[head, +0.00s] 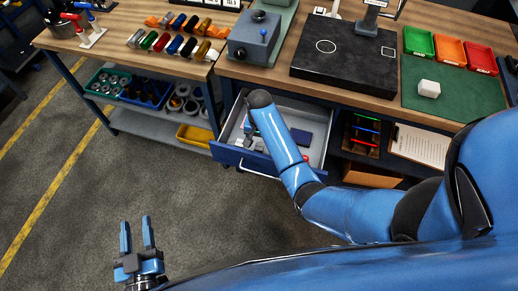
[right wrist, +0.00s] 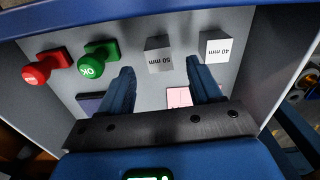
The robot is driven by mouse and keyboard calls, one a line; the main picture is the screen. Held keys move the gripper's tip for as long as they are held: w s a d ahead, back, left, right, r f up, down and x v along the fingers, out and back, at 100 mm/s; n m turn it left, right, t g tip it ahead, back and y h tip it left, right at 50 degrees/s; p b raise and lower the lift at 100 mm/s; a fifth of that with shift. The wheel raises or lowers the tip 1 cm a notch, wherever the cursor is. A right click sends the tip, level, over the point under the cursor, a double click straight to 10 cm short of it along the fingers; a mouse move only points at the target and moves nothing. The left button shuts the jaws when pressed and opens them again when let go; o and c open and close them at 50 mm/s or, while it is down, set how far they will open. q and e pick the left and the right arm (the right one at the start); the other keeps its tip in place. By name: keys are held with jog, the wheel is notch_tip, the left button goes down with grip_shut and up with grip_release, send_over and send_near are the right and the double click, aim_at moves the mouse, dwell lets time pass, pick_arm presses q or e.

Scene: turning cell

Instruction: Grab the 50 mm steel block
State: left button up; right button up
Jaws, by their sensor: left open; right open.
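The 50 mm steel block (right wrist: 159,55) lies in the open drawer (head: 228,154), its label upside down in the right wrist view. My right gripper (right wrist: 162,76) is open and empty; the block shows between its fingertips, beyond them. I cannot tell how far above the block the fingers are. In the head view my right arm covers much of the drawer, and I cannot make out the block there. A similar 40 mm block (right wrist: 213,48) lies just right of it. My left gripper (head: 136,238) is open and empty over the floor.
The drawer also holds a red stamp (right wrist: 42,67), a green OK stamp (right wrist: 98,59), a pink pad (right wrist: 179,97) and a dark item (right wrist: 90,103). Drawer walls surround them. The workbench top (head: 270,77) is above and behind the drawer. Floor at the left is clear.

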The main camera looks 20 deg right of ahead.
aim_at(259, 146)
jog(key=shift+s+a+f, duration=0.1)
jog(key=shift+f, duration=1)
jog(key=shift+s+f, duration=0.1)
jog(key=shift+f, duration=0.95)
jog(key=shift+c, duration=0.5)
grip_shut()
